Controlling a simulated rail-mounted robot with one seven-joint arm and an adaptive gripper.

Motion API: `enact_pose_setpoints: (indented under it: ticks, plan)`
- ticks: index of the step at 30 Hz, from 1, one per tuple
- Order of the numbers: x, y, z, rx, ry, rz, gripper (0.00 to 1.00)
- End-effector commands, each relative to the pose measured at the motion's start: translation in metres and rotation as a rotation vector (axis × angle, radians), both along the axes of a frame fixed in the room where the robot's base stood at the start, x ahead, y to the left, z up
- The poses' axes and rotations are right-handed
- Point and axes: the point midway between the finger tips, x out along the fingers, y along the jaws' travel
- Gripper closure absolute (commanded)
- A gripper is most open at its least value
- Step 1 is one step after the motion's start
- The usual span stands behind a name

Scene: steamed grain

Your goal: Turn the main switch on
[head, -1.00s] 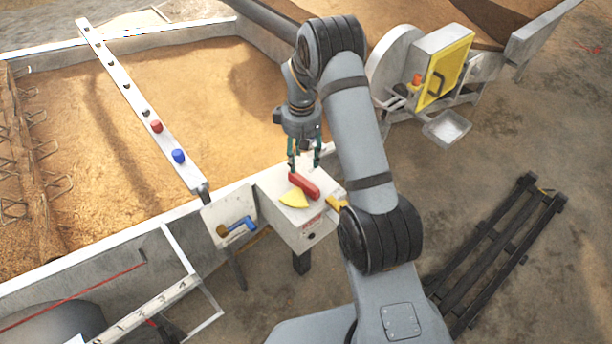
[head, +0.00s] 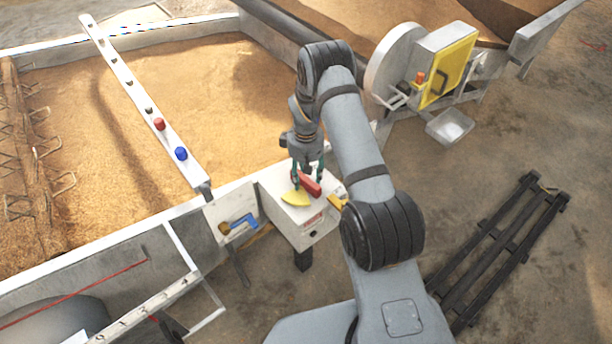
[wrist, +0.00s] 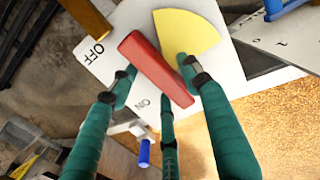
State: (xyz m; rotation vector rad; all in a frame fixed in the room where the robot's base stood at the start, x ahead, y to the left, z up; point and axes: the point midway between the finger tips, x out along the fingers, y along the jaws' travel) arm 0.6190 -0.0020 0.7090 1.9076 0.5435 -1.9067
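The main switch is a red bar handle (head: 310,184) beside a yellow sector plate (head: 296,198) on top of a white box (head: 290,217). In the wrist view the red handle (wrist: 152,66) lies slantwise near the yellow sector (wrist: 188,34), with an "OFF" label (wrist: 94,52) to its left and an "ON" label (wrist: 143,103) below it. My gripper (head: 307,176) is just over the handle. Its green fingers (wrist: 157,82) are spread, some on each side of the handle, with gaps visible. Whether any finger touches it I cannot tell.
A plate with a blue handle (head: 240,225) stands left of the box. A yellow part (head: 338,201) sticks out at the box's right side. A rail with a red knob (head: 159,124) and a blue knob (head: 181,153) crosses the grain bed. A dark rack (head: 510,245) lies right.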

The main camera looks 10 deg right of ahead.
Motion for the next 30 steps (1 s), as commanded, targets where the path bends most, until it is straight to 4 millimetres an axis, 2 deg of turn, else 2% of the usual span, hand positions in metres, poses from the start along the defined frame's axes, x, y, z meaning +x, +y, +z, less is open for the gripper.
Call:
enact_pose_setpoints:
  ticks: [23,30]
  plan:
    - [-0.0001,-0.0001,0.0003,0.0,0.0,0.0,1.0]
    - [-0.0002,-0.0001,0.0003,0.0,0.0,0.0,1.0]
